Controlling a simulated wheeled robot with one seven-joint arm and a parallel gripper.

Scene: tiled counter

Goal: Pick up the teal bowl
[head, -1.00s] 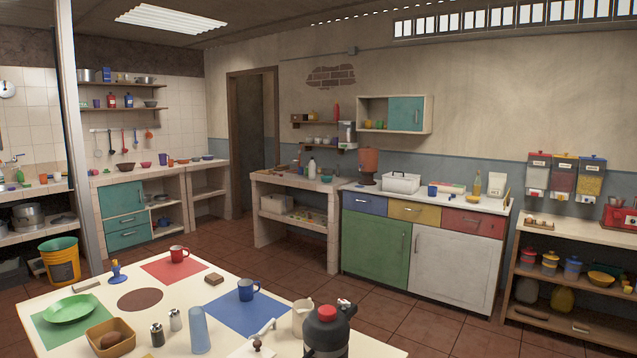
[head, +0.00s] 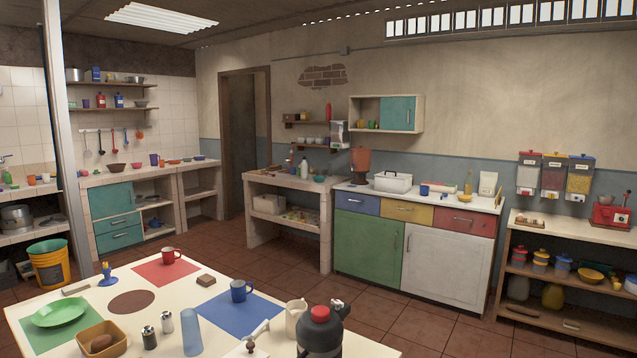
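A small teal bowl (head: 319,178) stands at the right end of the tiled counter (head: 262,177) against the back wall, next to the cabinet with coloured drawers. It is far off and small in the head view. My gripper is not in view, and no part of my arm shows near the bowl.
A white table (head: 185,283) fills the near foreground, with a green plate (head: 60,311), a red mug (head: 171,256), a blue mug (head: 239,290) and a dark flask (head: 320,330). Bottles (head: 304,168) stand left of the bowl. Open tiled floor (head: 225,255) lies beyond the table.

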